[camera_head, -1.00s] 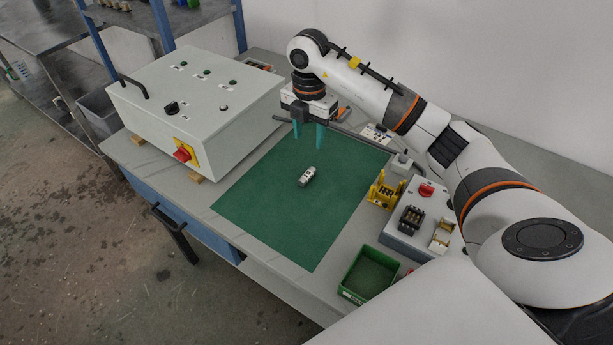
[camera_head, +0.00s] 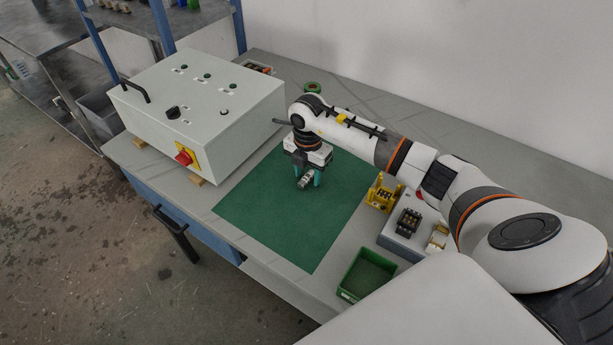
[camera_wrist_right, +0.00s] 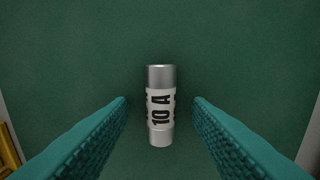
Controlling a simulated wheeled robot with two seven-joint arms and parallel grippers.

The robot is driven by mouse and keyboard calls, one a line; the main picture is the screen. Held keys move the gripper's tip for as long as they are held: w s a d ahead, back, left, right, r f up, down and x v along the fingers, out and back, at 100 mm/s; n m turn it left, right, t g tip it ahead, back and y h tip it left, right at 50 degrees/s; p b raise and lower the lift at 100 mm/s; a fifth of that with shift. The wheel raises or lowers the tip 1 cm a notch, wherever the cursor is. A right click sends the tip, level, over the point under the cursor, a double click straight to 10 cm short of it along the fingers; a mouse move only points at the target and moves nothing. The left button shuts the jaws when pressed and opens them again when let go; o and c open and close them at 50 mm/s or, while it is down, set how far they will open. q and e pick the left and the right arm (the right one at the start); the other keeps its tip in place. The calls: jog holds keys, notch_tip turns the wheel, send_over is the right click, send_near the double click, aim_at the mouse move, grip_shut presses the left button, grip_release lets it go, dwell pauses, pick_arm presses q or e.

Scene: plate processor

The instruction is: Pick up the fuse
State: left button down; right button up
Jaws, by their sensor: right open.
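The fuse (camera_wrist_right: 160,106) is a small cylinder with silver end caps and a white label reading "10 A". It lies on the green mat (camera_head: 270,222). In the head view the fuse (camera_head: 304,183) shows just at my right gripper's fingertips, partly hidden by the gripper. My right gripper (camera_head: 308,180) points down over it. In the right wrist view the teal fingers of the right gripper (camera_wrist_right: 160,104) are open, one on each side of the fuse, with a gap on both sides. My left gripper is not in view.
A grey control box (camera_head: 200,100) with a red switch stands left of the mat. To the right are a yellow holder (camera_head: 381,193), a grey box with a black fuse block (camera_head: 408,222) and a green bin (camera_head: 366,275). The mat around the fuse is clear.

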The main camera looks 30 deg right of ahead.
jog(key=shift+f, duration=0.1)
jog(key=shift+c, duration=0.4)
grip_shut()
